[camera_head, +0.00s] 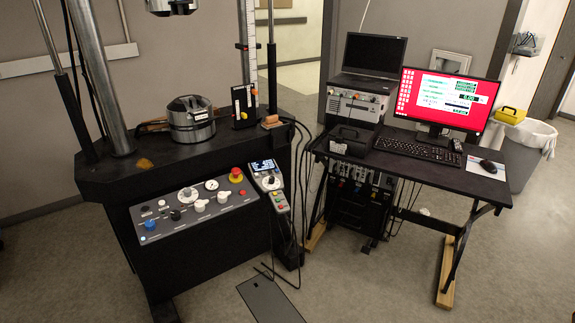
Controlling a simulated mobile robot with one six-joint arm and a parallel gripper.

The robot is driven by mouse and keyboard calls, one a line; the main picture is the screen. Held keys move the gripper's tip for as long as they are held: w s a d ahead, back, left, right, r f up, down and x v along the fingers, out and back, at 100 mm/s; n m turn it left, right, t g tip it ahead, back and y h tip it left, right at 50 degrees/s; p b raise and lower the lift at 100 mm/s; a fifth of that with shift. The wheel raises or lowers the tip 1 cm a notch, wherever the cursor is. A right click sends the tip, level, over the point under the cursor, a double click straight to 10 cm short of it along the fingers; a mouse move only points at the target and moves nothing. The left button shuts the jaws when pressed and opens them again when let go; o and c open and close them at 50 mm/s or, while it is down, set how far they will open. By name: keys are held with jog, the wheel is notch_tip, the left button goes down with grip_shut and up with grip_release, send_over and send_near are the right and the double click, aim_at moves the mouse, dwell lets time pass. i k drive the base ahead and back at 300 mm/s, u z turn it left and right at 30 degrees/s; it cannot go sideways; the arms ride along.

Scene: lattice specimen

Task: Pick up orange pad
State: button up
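A small flat orange-brown patch (145,163) lies on the black bench top of the testing machine, just right of the thick metal column; it may be the orange pad. A small orange-tan block (271,121) sits at the right end of the same bench top. I cannot tell for certain which of the two is the pad. My gripper is not in view.
A round metal fixture (191,119) stands mid-bench, between the two orange items. A control panel (194,203) fronts the machine. Cables hang between machine and desk. Floor at front right is clear.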

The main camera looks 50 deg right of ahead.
aim_at(271, 121)
jog(key=z, duration=0.75)
jog(key=k, duration=0.95)
jog(key=u, duration=0.05)
jog(key=i, duration=0.8)
jog(key=z, duration=0.05)
